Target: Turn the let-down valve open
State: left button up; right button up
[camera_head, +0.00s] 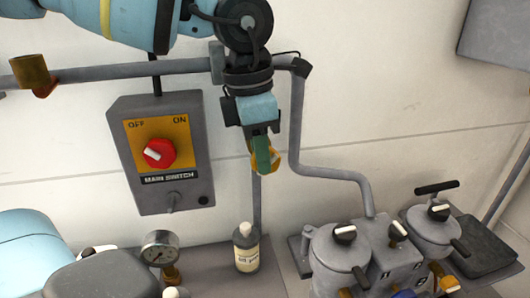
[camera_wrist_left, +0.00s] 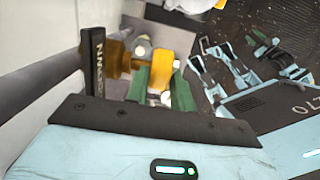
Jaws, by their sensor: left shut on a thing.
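My left gripper (camera_head: 264,158) reaches down in front of the wall, its green fingers closed on a brass-yellow part of the let-down valve (camera_head: 276,160). In the left wrist view the green fingers (camera_wrist_left: 163,88) are on both sides of the yellow handle (camera_wrist_left: 184,68), touching it. A brass stem joins the handle to a dark plate (camera_wrist_left: 97,72) whose lettering ends in "OWN". In the head view the gripper hides most of the valve, and the handle's turn angle cannot be told. I cannot make out my right gripper in either view.
A grey main switch box (camera_head: 160,155) with a red knob is left of the gripper. Below stand a labelled bottle (camera_head: 246,248) and a pressure gauge (camera_head: 160,248). Grey pots with knobs (camera_head: 340,255) are at lower right. Pipes (camera_head: 130,72) run along the wall.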

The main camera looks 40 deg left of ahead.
pick_arm(q)
jog(key=shift+t+h+b, duration=0.4)
jog(key=shift+t+h, duration=0.1)
jog(key=shift+t, duration=0.1)
jog(key=o, duration=1)
jog(key=shift+v, duration=3.9)
